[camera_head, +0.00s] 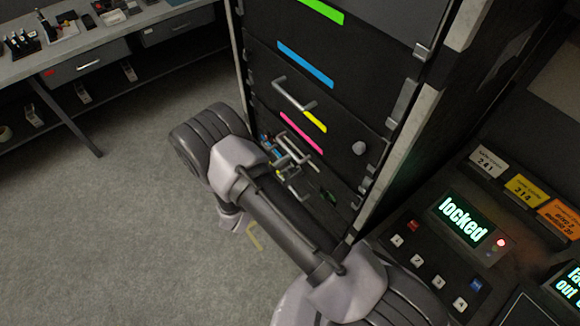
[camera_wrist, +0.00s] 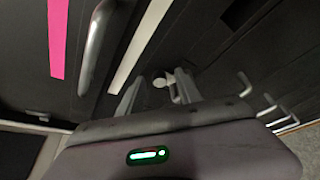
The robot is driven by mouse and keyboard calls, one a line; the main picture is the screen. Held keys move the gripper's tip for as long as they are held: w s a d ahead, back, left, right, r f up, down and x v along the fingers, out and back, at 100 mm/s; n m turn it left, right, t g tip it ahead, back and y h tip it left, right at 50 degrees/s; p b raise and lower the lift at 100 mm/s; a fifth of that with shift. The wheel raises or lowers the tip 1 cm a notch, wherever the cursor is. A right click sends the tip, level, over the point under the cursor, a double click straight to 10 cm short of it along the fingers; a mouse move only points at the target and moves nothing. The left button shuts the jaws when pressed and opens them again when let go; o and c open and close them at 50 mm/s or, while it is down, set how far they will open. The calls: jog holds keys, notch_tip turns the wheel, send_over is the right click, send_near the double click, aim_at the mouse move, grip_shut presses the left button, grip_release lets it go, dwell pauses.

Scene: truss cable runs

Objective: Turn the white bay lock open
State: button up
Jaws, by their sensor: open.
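The dark rack (camera_head: 345,75) has drawers marked with coloured strips. In the wrist view a white strip (camera_wrist: 140,45) lies beside a pink strip (camera_wrist: 57,38), with a bar handle (camera_wrist: 96,45) between them. A small pale knob (camera_wrist: 160,83), perhaps the white bay lock, shows beyond my gripper (camera_wrist: 158,76). My gripper is open, and its fingers stand to either side of the knob in the picture. I cannot tell whether they touch it. In the head view my arm hides much of the lower rack, and I cannot make out the white strip there.
A console at right has a lit screen (camera_head: 463,220) reading "locked", a red light (camera_head: 501,243) and numbered buttons. A pale round knob (camera_head: 359,148) and bar handles (camera_head: 294,94) stick out from the rack. A workbench (camera_head: 95,38) stands at upper left. The grey floor (camera_head: 120,215) at left is clear.

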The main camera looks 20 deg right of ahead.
grip_shut()
dwell(0.5)
jog(key=n+g, duration=0.2)
jog(key=n, duration=0.1)
jog(key=shift+w, duration=0.1)
jog(key=n+g, duration=0.2)
jog(key=n, duration=0.1)
jog(key=shift+w+h, duration=0.1)
jog(key=shift+h, duration=0.3)
jog(key=n+g+h+b, duration=0.1)
jog(key=n+g, duration=0.1)
jog(key=n, duration=0.1)
jog(key=shift+a, duration=0.1)
jog(key=shift+w+n+g+h+b, duration=0.15)
jog(key=shift+n+g+h+b, duration=0.65)
jog(key=shift+n, duration=0.8)
